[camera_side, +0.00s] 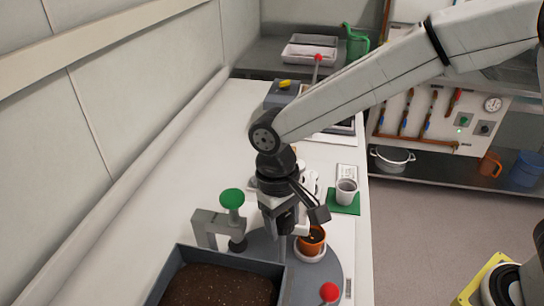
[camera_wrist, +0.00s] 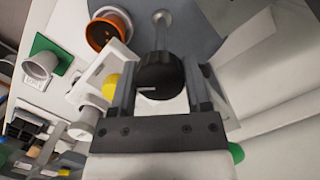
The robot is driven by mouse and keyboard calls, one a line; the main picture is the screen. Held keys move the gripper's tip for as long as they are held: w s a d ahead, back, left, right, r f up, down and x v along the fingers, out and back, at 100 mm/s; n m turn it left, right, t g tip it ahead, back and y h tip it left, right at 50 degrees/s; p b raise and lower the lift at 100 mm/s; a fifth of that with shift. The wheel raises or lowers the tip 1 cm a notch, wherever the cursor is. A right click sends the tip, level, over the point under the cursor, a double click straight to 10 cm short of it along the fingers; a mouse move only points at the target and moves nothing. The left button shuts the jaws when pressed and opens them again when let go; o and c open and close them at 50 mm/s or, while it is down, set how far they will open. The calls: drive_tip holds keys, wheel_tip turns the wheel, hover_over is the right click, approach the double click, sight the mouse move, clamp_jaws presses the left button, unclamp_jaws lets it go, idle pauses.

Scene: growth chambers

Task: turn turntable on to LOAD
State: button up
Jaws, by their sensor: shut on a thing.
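The turntable (camera_side: 325,268) is a flat grey disc at the bottom of the side view; it also shows as grey surface in the wrist view (camera_wrist: 205,28). An orange pot (camera_side: 311,240) of soil sits on it in a white saucer. A red ball knob (camera_side: 329,292) shows near its front edge. In the wrist view my gripper (camera_wrist: 160,92) is shut on a black knob (camera_wrist: 158,72) with a white line, at the end of a silver rod. In the side view my gripper (camera_side: 283,222) is over the turntable and hides the knob. No LOAD mark is readable.
A soil tray (camera_side: 179,262) stands close in front. A grey clamp (camera_side: 207,222) with a green knob (camera_side: 232,199) stands just left of my gripper. A grey cup (camera_side: 346,194) on a green mat (camera_side: 343,209) is behind right. The bench at left is clear.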

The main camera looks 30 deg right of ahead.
drive_tip(key=m, duration=0.4)
drive_tip(key=shift+m+y, duration=0.3)
drive_tip(key=shift+m, duration=0.4)
drive_tip(key=m+y, duration=0.1)
drive_tip(key=m, duration=0.4)
drive_tip(key=shift+a+r+t, duration=0.1)
drive_tip(key=shift+t, duration=0.2)
drive_tip(key=o, duration=0.8)
drive_tip(key=shift+c, duration=0.2)
drive_tip(key=shift+r, duration=0.1)
drive_tip(key=shift+r, duration=3.3)
